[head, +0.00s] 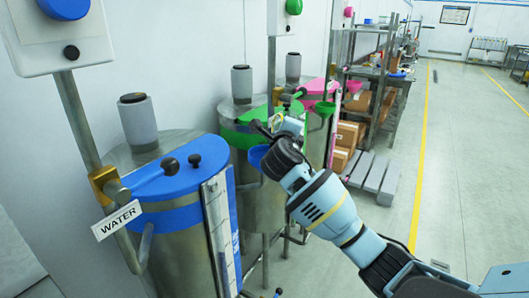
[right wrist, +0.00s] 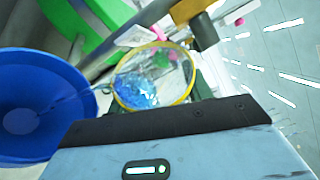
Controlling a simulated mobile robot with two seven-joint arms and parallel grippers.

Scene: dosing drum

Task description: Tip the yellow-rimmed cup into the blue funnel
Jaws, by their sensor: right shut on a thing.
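The blue funnel (right wrist: 35,75) fills the left of the right wrist view, its wide mouth facing the camera; in the head view its bowl (head: 258,156) shows beside the green-banded drum. I cannot tell the cup's exact tilt. My left gripper is not in view.
A blue-lidded drum (head: 175,175) with a WATER sign (head: 117,220) stands at the near left. A green-banded drum (head: 240,135) and a pink-lidded drum (head: 318,88) stand behind it. Shelving with boxes (head: 345,135) and a grey pallet (head: 373,178) are further back. The floor at right is clear.

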